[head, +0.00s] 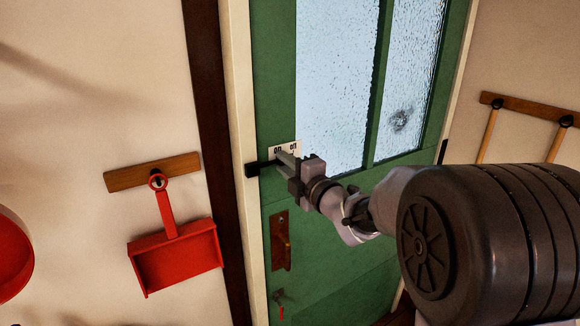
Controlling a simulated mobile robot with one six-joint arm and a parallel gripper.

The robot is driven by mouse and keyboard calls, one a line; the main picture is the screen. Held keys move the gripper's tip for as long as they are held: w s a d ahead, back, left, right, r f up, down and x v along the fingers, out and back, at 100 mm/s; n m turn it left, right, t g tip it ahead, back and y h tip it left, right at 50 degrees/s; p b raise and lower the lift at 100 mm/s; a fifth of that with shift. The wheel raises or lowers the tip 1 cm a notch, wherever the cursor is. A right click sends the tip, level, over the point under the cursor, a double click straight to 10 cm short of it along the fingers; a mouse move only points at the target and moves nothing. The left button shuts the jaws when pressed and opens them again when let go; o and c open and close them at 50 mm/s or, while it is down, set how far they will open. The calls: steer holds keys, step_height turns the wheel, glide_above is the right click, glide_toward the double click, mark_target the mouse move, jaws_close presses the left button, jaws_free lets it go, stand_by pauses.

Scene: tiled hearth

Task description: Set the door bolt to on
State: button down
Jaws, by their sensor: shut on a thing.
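The black door bolt (263,167) lies across the left edge of the green door (274,100), and its left end is at a black piece on the cream door frame. A white label (293,147) above it reads "on" at the left and what looks like "off" at the right. My gripper (281,160) reaches in from the right and is shut on the bolt, just below the label. The gripped part of the bolt is hidden behind the fingers, so I cannot tell exactly where it sits along its track.
Below the bolt are a brown plate (280,241) and a key (278,296) on the door. A red dustpan (174,250) hangs on the left wall. A peg rail (530,109) with wooden handles is on the right wall. Frosted glass panes (335,80) fill the upper door.

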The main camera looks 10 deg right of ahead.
steer(key=c, duration=1.6)
jaws_free()
steer(key=shift+a, duration=0.15)
steer(key=o, duration=0.4)
steer(key=shift+s+a, duration=0.1)
steer(key=shift+a, duration=0.05)
steer(key=shift+c, duration=0.2)
steer(key=p+v, duration=0.1)
steer(key=v, duration=1.6)
steer(key=shift+d, duration=0.25)
steer(key=shift+s, duration=0.15)
